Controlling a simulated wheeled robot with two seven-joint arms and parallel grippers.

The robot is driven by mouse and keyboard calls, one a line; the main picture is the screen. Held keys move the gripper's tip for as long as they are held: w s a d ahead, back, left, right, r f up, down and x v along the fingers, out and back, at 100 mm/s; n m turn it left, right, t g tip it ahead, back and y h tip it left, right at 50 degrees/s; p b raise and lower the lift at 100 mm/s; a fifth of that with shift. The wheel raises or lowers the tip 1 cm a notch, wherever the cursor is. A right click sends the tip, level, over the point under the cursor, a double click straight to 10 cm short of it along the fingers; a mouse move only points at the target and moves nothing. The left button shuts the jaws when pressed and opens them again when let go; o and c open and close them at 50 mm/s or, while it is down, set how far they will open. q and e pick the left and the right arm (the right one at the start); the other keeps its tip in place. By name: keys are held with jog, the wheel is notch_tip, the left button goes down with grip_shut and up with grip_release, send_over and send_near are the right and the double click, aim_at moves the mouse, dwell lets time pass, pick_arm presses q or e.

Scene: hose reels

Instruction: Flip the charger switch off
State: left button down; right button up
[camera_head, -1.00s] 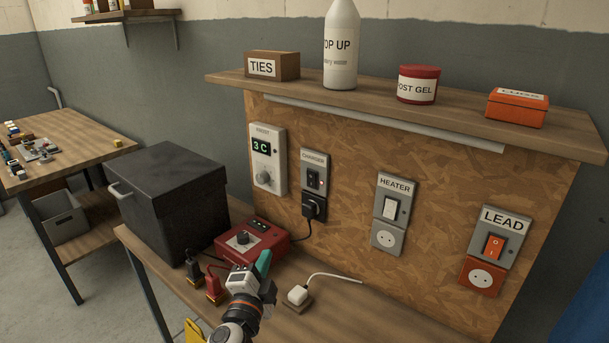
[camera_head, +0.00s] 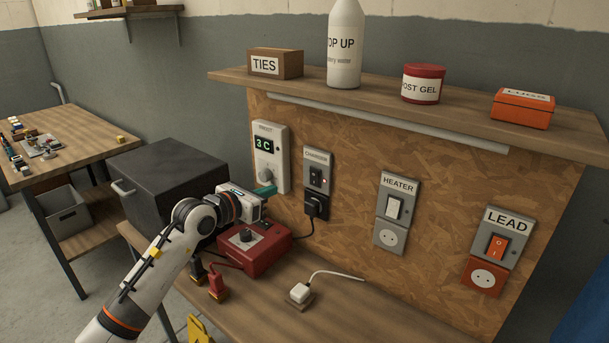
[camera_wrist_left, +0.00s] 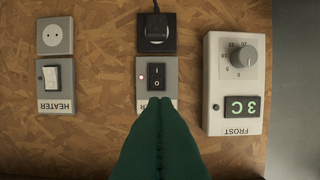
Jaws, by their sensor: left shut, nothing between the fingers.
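The charger switch (camera_head: 316,178) is a black rocker on a grey plate labelled CHARGER, fixed to the chipboard panel. A black plug (camera_head: 316,205) sits in the socket below it. The wrist view shows the panel upside down, with the charger switch (camera_wrist_left: 156,80) just beyond my fingertips and a small red light lit beside it. My left gripper (camera_head: 274,190) is shut and empty, its green fingers pointing toward the panel, left of and slightly below the switch in the head view. The fingers (camera_wrist_left: 160,108) cover the lower part of the charger plate in the wrist view. My right gripper is not in view.
The frost control (camera_head: 270,157) is left of the charger plate; the heater switch (camera_head: 394,207) and lead switch (camera_head: 497,247) are to the right. A red charger box (camera_head: 262,252) and black case (camera_head: 165,185) stand on the bench. A shelf (camera_head: 420,110) overhangs above.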

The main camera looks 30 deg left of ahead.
pick_arm(q)
jog(key=shift+w, duration=0.1)
jog(key=p, duration=0.5)
send_near(312, 172)
jog(key=x, duration=0.6)
jog(key=shift+w+f, duration=0.1)
jog(key=shift+w, duration=0.3)
